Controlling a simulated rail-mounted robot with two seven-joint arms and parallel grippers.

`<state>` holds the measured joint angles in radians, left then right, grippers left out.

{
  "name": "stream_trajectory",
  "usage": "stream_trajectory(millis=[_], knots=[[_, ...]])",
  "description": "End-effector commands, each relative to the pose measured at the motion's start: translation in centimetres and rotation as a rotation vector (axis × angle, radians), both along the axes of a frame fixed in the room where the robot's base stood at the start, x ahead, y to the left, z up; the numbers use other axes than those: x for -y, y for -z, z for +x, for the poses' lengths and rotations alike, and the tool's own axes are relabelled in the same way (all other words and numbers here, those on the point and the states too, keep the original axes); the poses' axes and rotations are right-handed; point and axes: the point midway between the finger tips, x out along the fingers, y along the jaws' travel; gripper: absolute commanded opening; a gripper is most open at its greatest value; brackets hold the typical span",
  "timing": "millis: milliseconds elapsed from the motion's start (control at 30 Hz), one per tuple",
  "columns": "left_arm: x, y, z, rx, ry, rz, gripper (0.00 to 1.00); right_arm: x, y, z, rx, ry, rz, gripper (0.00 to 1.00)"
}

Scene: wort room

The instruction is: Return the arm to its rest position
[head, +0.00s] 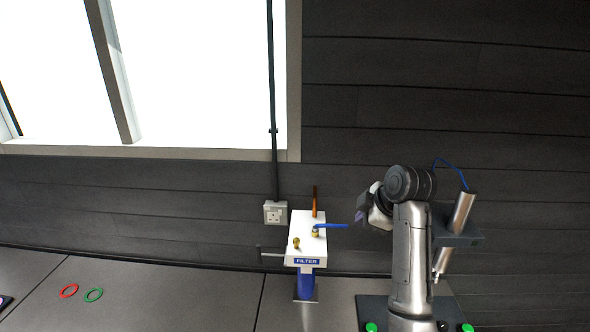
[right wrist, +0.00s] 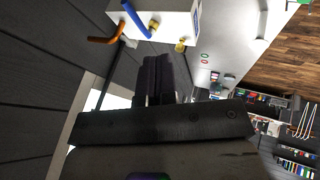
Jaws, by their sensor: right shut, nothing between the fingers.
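My right arm (head: 412,250) rises at the right of the head view and bends at a dark round joint. My right gripper (head: 366,214) is at its left end, pointing left, just right of the blue lever (head: 330,226) on the white FILTER box (head: 308,249). In the right wrist view its dark fingers (right wrist: 157,75) are together with nothing between them. The box, blue lever (right wrist: 136,20) and copper-coloured pipe (right wrist: 104,40) lie beyond the fingertips there. Whether the gripper touches the lever is hard to tell; a small gap seems to show. My left gripper is not in view.
A red ring (head: 69,291) and a green ring (head: 93,295) lie on the grey counter (head: 180,295) at left. A socket (head: 275,212) is on the dark wall behind. Green buttons (head: 371,327) sit by the arm's base. The counter's middle left is clear.

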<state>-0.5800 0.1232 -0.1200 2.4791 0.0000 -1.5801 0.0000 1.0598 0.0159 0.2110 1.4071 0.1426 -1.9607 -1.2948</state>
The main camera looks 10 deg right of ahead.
Motion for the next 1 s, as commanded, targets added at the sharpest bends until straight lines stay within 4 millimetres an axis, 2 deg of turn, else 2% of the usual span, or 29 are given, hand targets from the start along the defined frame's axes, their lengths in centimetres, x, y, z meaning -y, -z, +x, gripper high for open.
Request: stream_trajectory(millis=[167, 367, 467, 567, 700, 733, 800, 867, 1000], knots=[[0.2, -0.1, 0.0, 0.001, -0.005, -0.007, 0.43, 0.0, -0.1, 0.1, -0.023, 0.109, 0.064, 0.0], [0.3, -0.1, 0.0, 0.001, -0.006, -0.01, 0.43, 0.5, -1.2, 1.0, -0.01, 0.435, 0.257, 0.0], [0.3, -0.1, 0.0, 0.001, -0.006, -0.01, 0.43, 1.1, -3.9, 0.8, 0.072, 0.603, 0.376, 0.0], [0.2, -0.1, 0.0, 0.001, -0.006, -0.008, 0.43, 1.3, -7.6, -0.2, 0.191, 0.733, 0.499, 0.0], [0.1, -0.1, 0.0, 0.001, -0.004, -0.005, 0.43, 1.3, -12.8, -2.6, 0.372, 0.837, 0.658, 0.0], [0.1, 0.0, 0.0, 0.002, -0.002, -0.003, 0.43, 1.2, -13.4, -3.2, 0.401, 0.85, 0.684, 0.0], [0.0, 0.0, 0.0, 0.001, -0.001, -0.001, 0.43, 1.0, -13.9, -4.5, 0.46, 0.877, 0.734, 0.0], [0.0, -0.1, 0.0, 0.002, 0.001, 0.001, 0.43, 0.7, -13.6, -5.7, 0.498, 0.893, 0.768, 0.0], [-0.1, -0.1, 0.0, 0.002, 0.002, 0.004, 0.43, -0.4, -10.6, -8.4, 0.55, 0.911, 0.802, 0.0]])
